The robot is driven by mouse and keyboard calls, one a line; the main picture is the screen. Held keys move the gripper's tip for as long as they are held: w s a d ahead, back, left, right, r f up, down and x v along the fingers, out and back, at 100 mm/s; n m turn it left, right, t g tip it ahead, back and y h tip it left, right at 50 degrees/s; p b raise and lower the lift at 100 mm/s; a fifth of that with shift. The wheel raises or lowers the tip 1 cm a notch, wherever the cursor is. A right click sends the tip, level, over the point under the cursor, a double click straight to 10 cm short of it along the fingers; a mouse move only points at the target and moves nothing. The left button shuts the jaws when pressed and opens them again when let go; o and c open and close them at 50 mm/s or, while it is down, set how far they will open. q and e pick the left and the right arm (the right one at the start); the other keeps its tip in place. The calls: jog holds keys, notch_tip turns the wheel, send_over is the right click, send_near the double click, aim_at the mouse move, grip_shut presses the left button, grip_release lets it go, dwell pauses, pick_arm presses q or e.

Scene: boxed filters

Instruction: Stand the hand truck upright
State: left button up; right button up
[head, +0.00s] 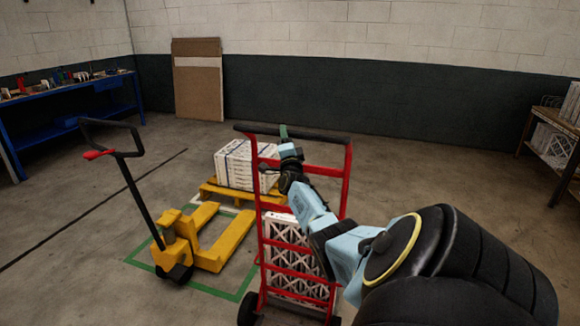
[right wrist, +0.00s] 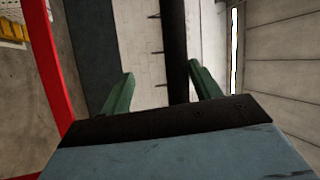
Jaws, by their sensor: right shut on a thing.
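The red hand truck (head: 343,185) stands in front of me in the head view, with its black top handle bar uppermost and black wheels (head: 248,309) low in the picture. White boxed filters (head: 282,232) sit against its frame. I cannot tell whether it is fully upright or leans a little. My right gripper (head: 284,132) is at the middle of the handle bar. In the right wrist view the black bar (right wrist: 174,50) passes between the green fingers of this gripper (right wrist: 158,90), which is shut on it. My left gripper is in neither view.
A yellow pallet jack (head: 178,235) stands left of the hand truck, inside green floor lines. Behind is a yellow pallet (head: 213,190) with stacked white filters (head: 240,166). A blue workbench (head: 70,87) is at the left and a shelf (head: 552,150) at the right.

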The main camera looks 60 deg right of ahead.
jog(key=s+a+f+p, duration=0.5)
jog(key=a+f, duration=0.1)
jog(key=f, duration=0.1)
jog(key=shift+a, duration=0.4)
dwell(0.5)
dwell(0.7)
